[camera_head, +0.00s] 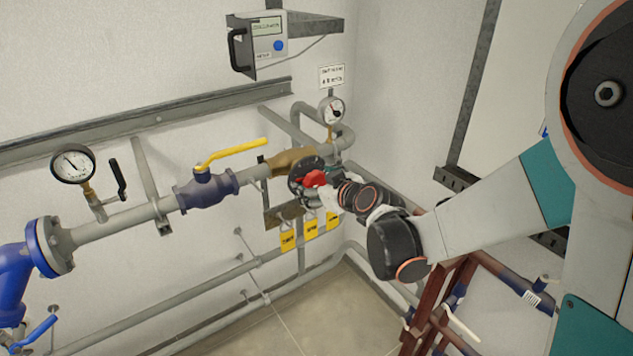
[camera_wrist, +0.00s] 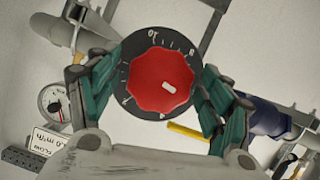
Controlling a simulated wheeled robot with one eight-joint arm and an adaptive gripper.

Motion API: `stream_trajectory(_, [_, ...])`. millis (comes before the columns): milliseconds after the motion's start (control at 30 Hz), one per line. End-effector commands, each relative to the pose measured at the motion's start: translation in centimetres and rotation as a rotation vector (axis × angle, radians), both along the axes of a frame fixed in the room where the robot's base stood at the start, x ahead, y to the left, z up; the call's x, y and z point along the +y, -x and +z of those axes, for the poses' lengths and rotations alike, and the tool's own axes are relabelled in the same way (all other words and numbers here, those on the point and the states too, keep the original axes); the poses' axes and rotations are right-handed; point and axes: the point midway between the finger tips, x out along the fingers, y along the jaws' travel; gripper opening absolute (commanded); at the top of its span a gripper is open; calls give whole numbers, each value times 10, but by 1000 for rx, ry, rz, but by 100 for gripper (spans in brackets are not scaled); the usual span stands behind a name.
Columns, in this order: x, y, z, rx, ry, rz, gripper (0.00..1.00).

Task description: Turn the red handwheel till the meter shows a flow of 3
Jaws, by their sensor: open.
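The red handwheel (camera_wrist: 161,80) sits on a black dial with white numbers in the wrist view. A white mark on the wheel lies right of its centre, toward the lower right. My gripper (camera_wrist: 160,105) is open, with its green-padded fingers on the left and right sides of the dial; I cannot tell whether they touch it. In the head view the handwheel (camera_head: 315,178) is partly hidden by my wrist.
A yellow lever (camera_head: 232,154) sits on the pipe left of the handwheel. A round gauge (camera_head: 332,110) stands just above the wheel, and another gauge (camera_head: 72,164) is at the far left. Yellow tags (camera_head: 310,228) hang below. A brown frame (camera_head: 430,308) stands under my arm.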

Motion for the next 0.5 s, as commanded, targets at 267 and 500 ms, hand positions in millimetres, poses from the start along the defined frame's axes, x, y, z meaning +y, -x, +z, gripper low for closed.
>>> stream_trajectory(267, [1, -1, -1, 0, 0, 0, 73])
stream_trajectory(500, [1, -1, -1, 0, 0, 0, 28])
